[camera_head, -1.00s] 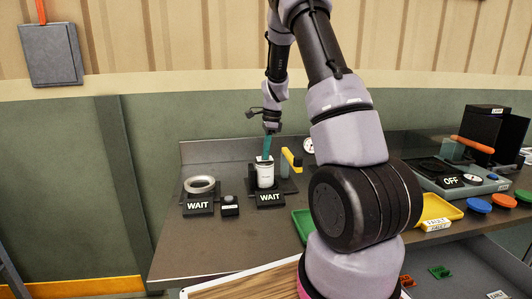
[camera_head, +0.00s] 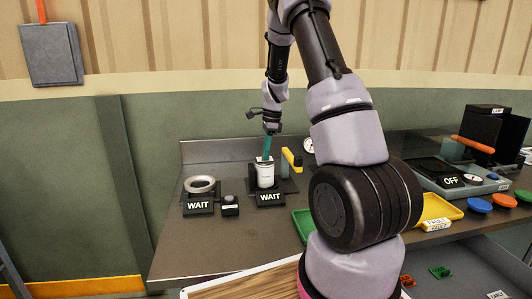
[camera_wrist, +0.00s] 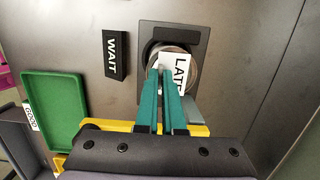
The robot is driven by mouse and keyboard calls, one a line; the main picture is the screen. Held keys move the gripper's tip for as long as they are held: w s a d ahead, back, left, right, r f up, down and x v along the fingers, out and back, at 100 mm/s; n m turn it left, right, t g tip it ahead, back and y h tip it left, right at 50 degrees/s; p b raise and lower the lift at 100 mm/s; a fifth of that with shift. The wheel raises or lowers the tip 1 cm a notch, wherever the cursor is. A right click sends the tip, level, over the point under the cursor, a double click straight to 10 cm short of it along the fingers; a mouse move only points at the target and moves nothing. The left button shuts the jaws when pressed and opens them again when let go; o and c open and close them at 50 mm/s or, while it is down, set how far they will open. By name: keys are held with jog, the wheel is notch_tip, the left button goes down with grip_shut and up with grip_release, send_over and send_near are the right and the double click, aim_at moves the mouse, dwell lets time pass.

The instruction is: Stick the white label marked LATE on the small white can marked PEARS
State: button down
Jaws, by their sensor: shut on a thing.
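My gripper (camera_wrist: 170,72) has teal fingers closed on the white label marked LATE (camera_wrist: 180,75), which shows at the fingertips in the wrist view. The label lies over the round mouth of a can in the wrist view; I cannot tell whether it touches. In the head view a small white can (camera_head: 265,174) stands upright in a dark holder behind a WAIT sign, with my gripper (camera_head: 267,156) right above it. Its print is too small to read as PEARS.
A yellow lever (camera_head: 291,159) stands just right of the can. A green tray (camera_wrist: 52,110) and a yellow tray (camera_head: 441,208) are nearby.

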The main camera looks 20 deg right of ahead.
dwell(0.4)
jog(key=c, duration=0.9)
grip_release()
jog(key=shift+c, duration=0.2)
jog(key=shift+o, duration=0.2)
jog(key=o, duration=0.5)
jog(key=shift+r, duration=4.45)
